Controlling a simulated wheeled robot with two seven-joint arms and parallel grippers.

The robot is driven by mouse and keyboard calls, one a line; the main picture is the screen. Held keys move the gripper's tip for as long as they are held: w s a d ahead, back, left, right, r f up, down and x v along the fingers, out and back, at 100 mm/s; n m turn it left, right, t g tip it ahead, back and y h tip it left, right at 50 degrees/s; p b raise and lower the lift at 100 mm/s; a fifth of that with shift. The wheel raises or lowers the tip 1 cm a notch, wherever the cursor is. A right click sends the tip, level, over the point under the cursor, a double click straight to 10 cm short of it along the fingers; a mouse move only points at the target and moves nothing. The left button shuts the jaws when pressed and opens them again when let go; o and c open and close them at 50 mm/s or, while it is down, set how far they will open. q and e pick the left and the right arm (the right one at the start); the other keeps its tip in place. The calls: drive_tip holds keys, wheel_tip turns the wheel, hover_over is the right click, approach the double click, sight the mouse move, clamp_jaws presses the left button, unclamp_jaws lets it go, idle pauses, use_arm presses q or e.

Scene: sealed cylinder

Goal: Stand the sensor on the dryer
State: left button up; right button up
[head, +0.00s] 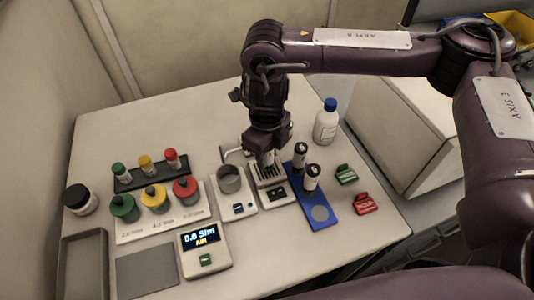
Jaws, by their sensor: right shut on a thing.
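My right gripper (267,154) points down over a pale slotted unit (278,191), which looks like the dryer. The gripper is shut on a small pale thing, probably the sensor, mostly hidden by the fingers. I cannot tell whether it touches the slotted top. Two black-and-white cylinders, the rear one (300,151) and the front one (312,176), stand upright on a blue plate (301,203). The plate's front grey round spot is empty. My left gripper is not in view.
Left of the slotted unit stands a unit with a grey cup (229,179). A lit display box (205,249), several capped jars and a rack (151,174) are further left. A blue-capped bottle (326,122) and green (346,174) and red (365,203) blocks are to the right.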

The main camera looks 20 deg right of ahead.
drive_tip(key=shift+f, duration=0.45)
drive_tip(key=o, duration=1.1)
drive_tip(key=shift+c, duration=0.2)
wheel_tip(320, 180, up, 12)
drive_tip(key=shift+r, duration=0.15)
